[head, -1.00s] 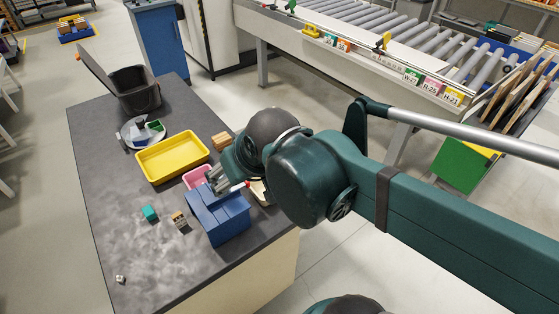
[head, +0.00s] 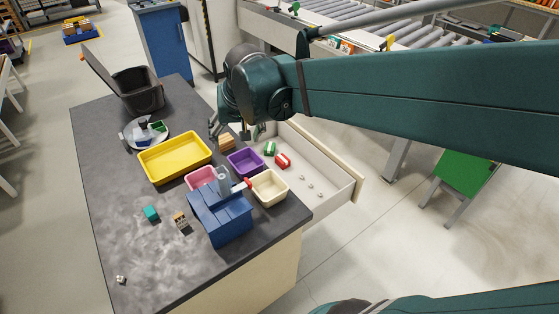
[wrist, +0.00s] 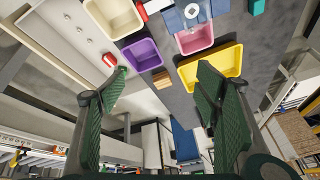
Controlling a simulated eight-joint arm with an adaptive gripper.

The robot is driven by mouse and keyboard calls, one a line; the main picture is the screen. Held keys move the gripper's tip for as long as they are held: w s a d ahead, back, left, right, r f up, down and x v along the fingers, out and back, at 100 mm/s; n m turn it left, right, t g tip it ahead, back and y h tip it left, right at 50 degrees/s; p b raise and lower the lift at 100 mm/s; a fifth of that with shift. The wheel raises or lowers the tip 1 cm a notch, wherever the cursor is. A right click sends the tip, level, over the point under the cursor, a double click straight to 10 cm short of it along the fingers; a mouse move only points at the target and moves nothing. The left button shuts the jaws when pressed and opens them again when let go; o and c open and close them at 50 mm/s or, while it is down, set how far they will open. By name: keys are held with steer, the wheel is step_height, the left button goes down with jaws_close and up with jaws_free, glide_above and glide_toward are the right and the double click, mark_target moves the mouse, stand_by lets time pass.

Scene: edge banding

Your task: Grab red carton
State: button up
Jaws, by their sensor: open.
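The red carton (head: 282,160), with a white band, lies in the open drawer (head: 335,190) at the counter's right side. It also shows at the upper left of the wrist view (wrist: 109,60). A green carton (head: 270,149) lies close to it. My gripper (head: 236,132) is open and empty, raised near the drawer's far end, left of and beyond the red carton. In the wrist view my gripper's two fingers (wrist: 160,82) are wide apart, and the left fingertip is near the green carton (wrist: 123,71) in the picture.
On the counter (head: 110,190) stand a purple bin (head: 244,162), cream bin (head: 270,188), pink bin (head: 201,177), yellow tray (head: 175,158) and blue box (head: 222,215). A wooden block (head: 227,142) is near the gripper. Small nut-like parts (head: 311,184) lie in the drawer, otherwise mostly bare.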

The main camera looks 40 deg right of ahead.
steer(key=w+d+f+m+g, duration=0.25)
steer(key=w+d+f, duration=0.25)
steer(key=w+d, duration=0.45)
steer(key=m+g+b, duration=0.2)
steer(key=m+g, duration=0.1)
steer(key=m, duration=0.7)
glide_above(283, 158)
steer(key=shift+y, duration=0.4)
steer(key=f, duration=3.6)
steer(key=shift+a+f, duration=0.25)
steer(key=shift+a, duration=0.1)
steer(key=shift+d+f+m, duration=0.25)
steer(key=shift+f, duration=0.2)
steer(key=shift+f, duration=1.3)
steer(key=shift+b, duration=0.3)
